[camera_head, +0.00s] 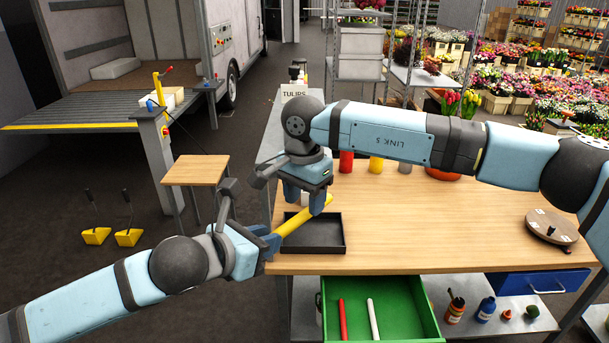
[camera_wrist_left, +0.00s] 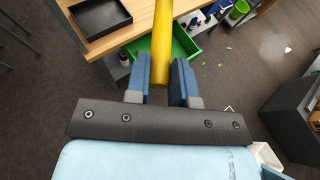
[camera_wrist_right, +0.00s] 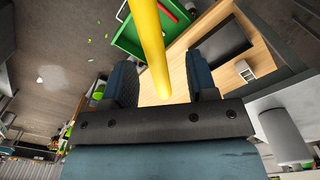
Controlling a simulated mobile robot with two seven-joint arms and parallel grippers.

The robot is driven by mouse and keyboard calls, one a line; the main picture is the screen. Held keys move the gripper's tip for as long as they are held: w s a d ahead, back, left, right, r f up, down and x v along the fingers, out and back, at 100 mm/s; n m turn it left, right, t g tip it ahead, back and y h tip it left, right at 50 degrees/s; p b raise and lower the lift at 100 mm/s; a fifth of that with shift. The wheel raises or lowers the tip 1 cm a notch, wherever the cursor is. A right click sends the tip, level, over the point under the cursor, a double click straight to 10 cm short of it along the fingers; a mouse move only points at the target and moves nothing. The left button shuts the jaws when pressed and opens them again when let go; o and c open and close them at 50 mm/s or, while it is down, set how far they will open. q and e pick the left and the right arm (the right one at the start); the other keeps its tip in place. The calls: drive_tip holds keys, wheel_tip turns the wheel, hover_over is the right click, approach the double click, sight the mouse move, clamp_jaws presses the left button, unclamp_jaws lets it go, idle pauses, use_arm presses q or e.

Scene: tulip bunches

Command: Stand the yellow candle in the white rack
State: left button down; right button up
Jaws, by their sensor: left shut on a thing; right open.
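The yellow candle (camera_head: 303,219) is held slanted above the black tray (camera_head: 313,250). My left gripper (camera_head: 268,239) is shut on its lower end; the left wrist view shows the candle (camera_wrist_left: 162,45) between the fingers. My right gripper (camera_head: 304,198) is open at the candle's upper end. In the right wrist view that end of the candle (camera_wrist_right: 152,50) lies between the spread fingers, nearer the left one, with gaps on both sides. A small white block (camera_wrist_right: 243,69) on the table, perhaps the white rack, shows in the right wrist view; my right arm hides that area in the head view.
A green drawer (camera_head: 425,320) stands open below the table front, holding a red candle (camera_head: 342,318) and a white candle (camera_head: 374,318). Red (camera_head: 346,162) and yellow (camera_head: 376,164) cylinders stand behind my right arm. The table's right middle is clear up to a round turntable (camera_head: 551,227).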

drive_tip(key=shift+f, duration=1.3)
drive_tip(key=shift+c, duration=0.5)
clamp_jaws()
use_arm(q)
drive_tip(key=c, duration=0.9)
unclamp_jaws()
